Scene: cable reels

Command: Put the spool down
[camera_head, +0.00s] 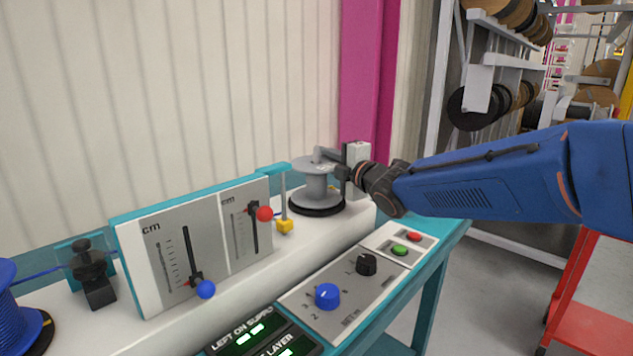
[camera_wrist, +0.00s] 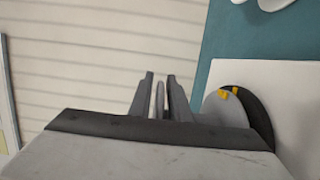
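The grey spool (camera_head: 316,184) stands upright on the black round base (camera_head: 322,211) at the far end of the machine. My gripper (camera_head: 328,156) comes in from the right at the spool's upper flange. In the wrist view, which is turned sideways, its two fingers (camera_wrist: 160,78) stand either side of a thin grey strip that looks like that flange seen edge-on. Narrow light gaps show beside the strip, so the fingers look slightly open. The lower flange (camera_wrist: 222,110) lies against the black base (camera_wrist: 258,112). The spool's middle is mostly hidden by my gripper in this view.
Slider panels (camera_head: 190,250) with red and blue knobs are nearer. A blue cable reel (camera_head: 15,318) sits at the near left. The ribbed wall is close behind; a control panel (camera_head: 345,285) lies in front.

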